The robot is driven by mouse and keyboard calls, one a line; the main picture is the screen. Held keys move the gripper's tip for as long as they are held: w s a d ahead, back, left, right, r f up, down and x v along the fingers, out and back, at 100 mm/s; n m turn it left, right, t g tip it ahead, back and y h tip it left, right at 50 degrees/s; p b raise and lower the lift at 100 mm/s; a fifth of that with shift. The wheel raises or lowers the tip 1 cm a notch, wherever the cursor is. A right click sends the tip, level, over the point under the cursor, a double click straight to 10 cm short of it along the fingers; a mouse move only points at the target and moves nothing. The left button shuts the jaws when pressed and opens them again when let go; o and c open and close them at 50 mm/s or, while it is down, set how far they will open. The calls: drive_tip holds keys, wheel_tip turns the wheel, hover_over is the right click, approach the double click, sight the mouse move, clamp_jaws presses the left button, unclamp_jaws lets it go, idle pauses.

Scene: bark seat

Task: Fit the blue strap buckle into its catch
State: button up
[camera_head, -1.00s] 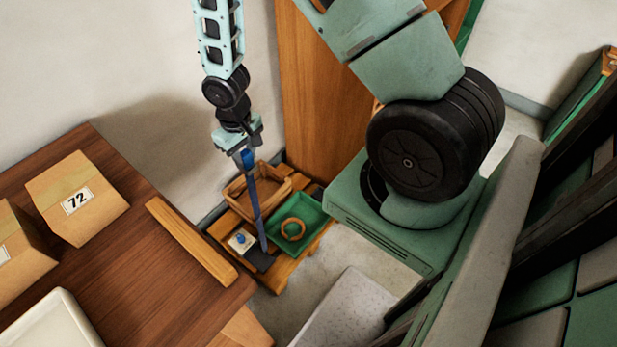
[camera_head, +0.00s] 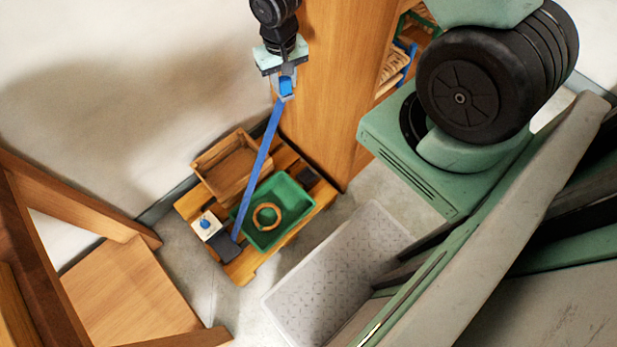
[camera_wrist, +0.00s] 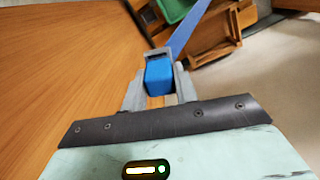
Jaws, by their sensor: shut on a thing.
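My gripper (camera_head: 286,87) is shut on the blue buckle (camera_head: 286,85) and holds it in the air above the low wooden bench. In the wrist view the buckle (camera_wrist: 158,76) sits between the grey fingers, with a grey frame at its far end. The blue strap (camera_head: 259,168) runs taut and slanting from the buckle down to a dark block (camera_head: 228,248) at the bench's front left. A dark piece (camera_head: 307,177) lies at the bench's right end; I cannot tell whether it is the catch.
On the bench (camera_head: 240,269) are a green tray (camera_head: 296,203) with a tan ring (camera_head: 266,207), a wooden crate (camera_head: 206,167) and a white block with a blue knob (camera_head: 206,225). A wooden panel (camera_head: 330,80) stands behind. A pale bin (camera_head: 318,306) stands in front.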

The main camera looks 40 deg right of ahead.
drive_tip(key=s+d+f+m+b, duration=0.1)
drive_tip(key=f+m+b, duration=0.3)
drive_tip(key=f+b, duration=1)
drive_tip(key=s+d+f+m+b, duration=0.1)
drive_tip(key=f+m+b, duration=0.4)
drive_tip(key=f+b, duration=0.9)
drive_tip(key=d+f+m+b, duration=0.2)
drive_tip(key=f+m+b, duration=0.3)
drive_tip(key=f+b, duration=0.9)
drive_tip(key=shift+s+d+f, duration=0.1)
drive_tip(key=shift+s+f, duration=0.05)
drive_tip(key=shift+f, duration=1.5)
drive_tip(key=shift+s+d+f, duration=0.1)
drive_tip(key=shift+f, duration=1.55)
drive_tip(key=shift+s+f, duration=0.15)
drive_tip(key=shift+f, duration=1.5)
drive_tip(key=shift+f, duration=0.1)
drive_tip(key=shift+f, duration=0.25)
drive_tip(key=o, duration=1.1)
